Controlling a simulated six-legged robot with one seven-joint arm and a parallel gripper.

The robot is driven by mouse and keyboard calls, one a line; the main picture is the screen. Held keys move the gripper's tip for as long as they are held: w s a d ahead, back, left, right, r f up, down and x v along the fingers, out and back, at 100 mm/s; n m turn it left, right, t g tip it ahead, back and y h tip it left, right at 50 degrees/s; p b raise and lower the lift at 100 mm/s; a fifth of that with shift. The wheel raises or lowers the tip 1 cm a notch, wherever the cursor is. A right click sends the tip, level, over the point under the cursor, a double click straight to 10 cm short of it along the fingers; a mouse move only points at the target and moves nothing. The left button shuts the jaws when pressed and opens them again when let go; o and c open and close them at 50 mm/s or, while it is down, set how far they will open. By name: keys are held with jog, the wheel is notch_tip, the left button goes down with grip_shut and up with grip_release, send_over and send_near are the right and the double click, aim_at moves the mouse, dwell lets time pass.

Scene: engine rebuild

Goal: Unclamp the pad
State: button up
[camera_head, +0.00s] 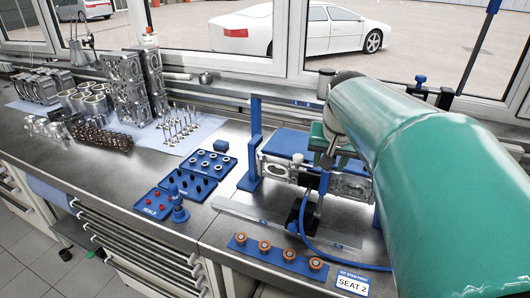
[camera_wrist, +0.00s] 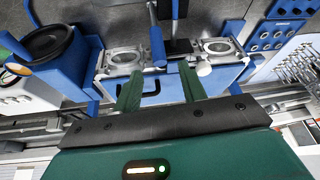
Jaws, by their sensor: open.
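A blue fixture (camera_head: 253,120) stands on the bench at the right and bears a metal engine part (camera_head: 350,187). A black clamp-like device (camera_head: 299,213) with a blue lever stands in front of it. In the wrist view the metal part (camera_wrist: 123,58) lies on both sides of a blue upright lever (camera_wrist: 157,40). Which piece is the pad I cannot tell. My gripper (camera_head: 325,160) is over the fixture, partly hidden by my arm. In the wrist view my gripper (camera_wrist: 160,84) has its two green fingers apart, with nothing visibly held between them. The lever lies just beyond the fingertips.
A blue rail with several orange-topped parts (camera_head: 264,246) lies at the front, by a SEAT 2 label (camera_head: 352,284). Blue trays (camera_head: 208,165) of small parts, a blue tool (camera_head: 178,207) and valves (camera_head: 180,123) lie left. A blue hose (camera_head: 335,258) crosses the front.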

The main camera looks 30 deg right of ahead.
aim_at(324, 181)
jog(key=x, duration=0.9)
jog(key=shift+s+f, duration=0.1)
jog(key=shift+f, duration=0.2)
grip_shut()
